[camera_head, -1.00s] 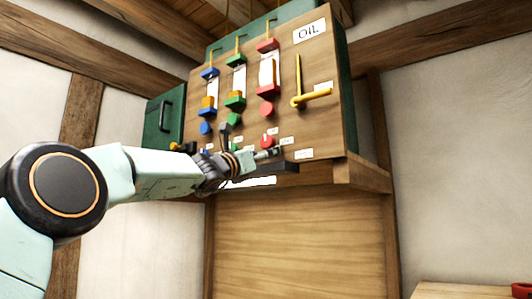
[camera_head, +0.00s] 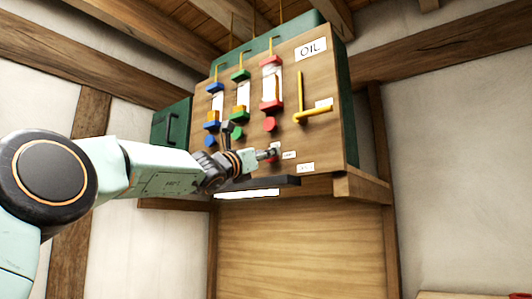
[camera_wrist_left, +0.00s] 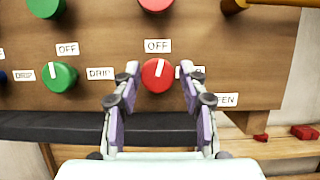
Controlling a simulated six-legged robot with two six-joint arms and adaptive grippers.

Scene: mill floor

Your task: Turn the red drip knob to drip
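The red drip knob (camera_wrist_left: 158,75) is on the wooden oil panel (camera_wrist_left: 100,25), and its white pointer line points up at the OFF label (camera_wrist_left: 157,46). A label right of it (camera_wrist_left: 190,72) is partly covered by a finger. My left gripper (camera_wrist_left: 159,68) is open, with one finger either side of the red knob and a gap to each side in this view. In the head view my left gripper (camera_head: 268,155) is at the lower panel and hides most of the red knob. My right gripper is not in view.
A green knob (camera_wrist_left: 59,77) with OFF and DRIP labels is left of the red one. A larger red knob (camera_head: 270,124) and a yellow lever (camera_head: 313,113) are above. A dark ledge (camera_wrist_left: 60,127) runs under the panel.

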